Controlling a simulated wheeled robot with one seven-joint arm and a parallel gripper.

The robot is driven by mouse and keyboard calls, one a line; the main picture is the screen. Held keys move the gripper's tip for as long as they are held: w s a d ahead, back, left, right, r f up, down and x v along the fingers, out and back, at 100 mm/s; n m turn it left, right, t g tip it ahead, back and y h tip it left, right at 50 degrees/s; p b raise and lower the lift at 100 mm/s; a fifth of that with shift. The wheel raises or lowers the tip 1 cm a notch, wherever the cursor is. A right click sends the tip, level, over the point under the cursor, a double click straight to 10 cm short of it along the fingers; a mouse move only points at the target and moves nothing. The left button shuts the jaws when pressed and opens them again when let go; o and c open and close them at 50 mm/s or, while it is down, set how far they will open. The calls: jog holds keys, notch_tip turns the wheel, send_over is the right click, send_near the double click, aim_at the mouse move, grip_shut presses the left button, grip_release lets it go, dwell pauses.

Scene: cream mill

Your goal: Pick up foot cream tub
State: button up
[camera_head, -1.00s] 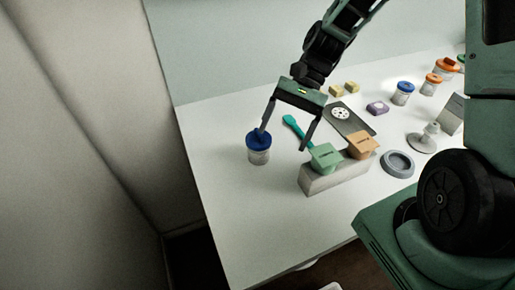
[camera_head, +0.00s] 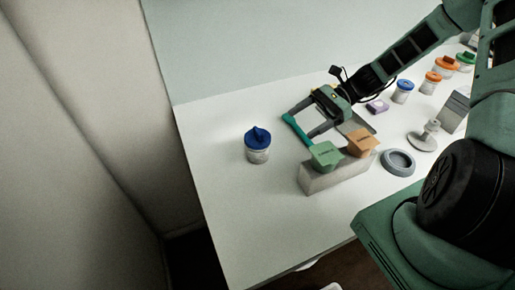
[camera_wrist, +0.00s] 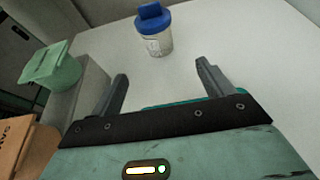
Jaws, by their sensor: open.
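No label is readable, so I cannot tell which container is the foot cream tub. A clear jar with a blue lid (camera_head: 257,146) stands upright alone at the left of the table; the wrist view shows it ahead, beyond my fingertips (camera_wrist: 154,32). A green tub (camera_head: 325,155) and an orange tub (camera_head: 361,142) sit on a grey block (camera_head: 334,177); they also show at the left of the wrist view, green (camera_wrist: 50,67) and orange (camera_wrist: 18,147). My gripper (camera_head: 303,124) is open and empty behind the block, low over the table, apart from the jar.
A teal spatula (camera_head: 296,128) lies by my gripper, partly hidden. A grey ring dish (camera_head: 398,162), a white stand (camera_head: 423,138), a purple box (camera_head: 377,106) and another blue-lidded jar (camera_head: 402,91) are to the right. The table's left front (camera_head: 250,215) is clear.

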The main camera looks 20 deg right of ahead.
aim_at(257, 130)
jog(key=p+x, duration=0.2)
jog(key=x, duration=0.8)
jog(key=p+x, duration=0.1)
jog(key=x, duration=0.1)
jog(key=p+x, duration=0.1)
jog(key=x, duration=0.2)
jog(key=shift+s+r, duration=0.15)
jog(key=shift+r, duration=0.1)
jog(key=shift+a+f, duration=0.25)
jog(key=shift+a, duration=0.1)
jog(key=c, duration=1.3)
notch_tip(257, 130, up, 10)
jog(key=shift+r+b, duration=0.1)
jog(key=shift+b, duration=0.55)
